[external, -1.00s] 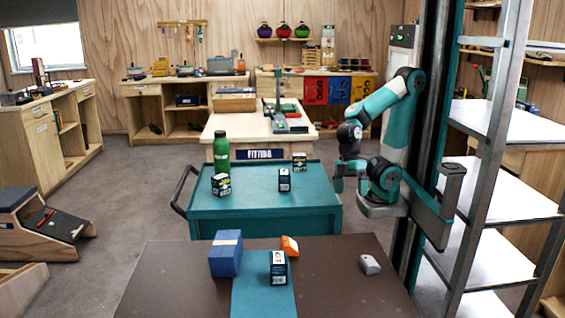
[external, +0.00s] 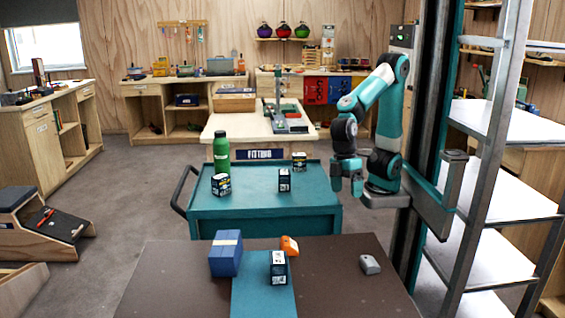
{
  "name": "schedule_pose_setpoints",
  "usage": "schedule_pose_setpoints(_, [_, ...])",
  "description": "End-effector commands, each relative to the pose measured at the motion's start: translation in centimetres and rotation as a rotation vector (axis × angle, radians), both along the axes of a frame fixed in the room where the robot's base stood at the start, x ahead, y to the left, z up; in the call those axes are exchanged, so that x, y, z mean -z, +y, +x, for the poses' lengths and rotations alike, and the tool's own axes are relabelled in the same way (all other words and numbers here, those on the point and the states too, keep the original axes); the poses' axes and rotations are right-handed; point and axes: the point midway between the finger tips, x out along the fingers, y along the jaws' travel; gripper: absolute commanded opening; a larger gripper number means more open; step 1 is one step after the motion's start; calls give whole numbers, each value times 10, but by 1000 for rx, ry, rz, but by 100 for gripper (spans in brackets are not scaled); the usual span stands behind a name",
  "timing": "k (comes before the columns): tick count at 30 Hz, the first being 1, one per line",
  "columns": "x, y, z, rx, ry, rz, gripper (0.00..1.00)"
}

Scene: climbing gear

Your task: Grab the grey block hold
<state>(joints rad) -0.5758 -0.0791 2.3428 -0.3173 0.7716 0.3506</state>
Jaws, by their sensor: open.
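The grey block hold (external: 370,264) lies on the right part of the dark brown table (external: 190,290) in front. It is small, light grey and rounded, with nothing touching it. My gripper (external: 347,188) is open and empty, with its fingers pointing down. It hangs beyond the table's far edge, at the right end of the teal cart, well above and behind the grey hold in the external view.
On the table are a blue block (external: 225,254), an orange hold (external: 289,245) and a dark box (external: 278,267) on a teal strip (external: 262,300). The teal cart (external: 265,200) carries a green bottle (external: 221,155) and several small boxes. A metal shelf rack (external: 490,180) stands at right.

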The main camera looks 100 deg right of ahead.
Motion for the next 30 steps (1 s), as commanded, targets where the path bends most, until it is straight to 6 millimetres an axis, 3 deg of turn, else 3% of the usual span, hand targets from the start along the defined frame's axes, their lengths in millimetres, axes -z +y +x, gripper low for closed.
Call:
schedule_pose_setpoints(1, [-21, 28, 2, 17, 18, -42, 87])
schedule_pose_setpoints(6, [-33, 112, -9, 165, 19, -167, 87])
schedule_pose_setpoints(9, [-33, 149, -25, 236, 3, -209, 87])
schedule_pose_setpoints(12, [-31, 171, -38, 284, -12, -230, 87])
schedule_pose_setpoints(17, [-17, 180, -44, 314, -19, -243, 87])
schedule_pose_setpoints(30, [77, 178, -43, 311, -18, -244, 87])
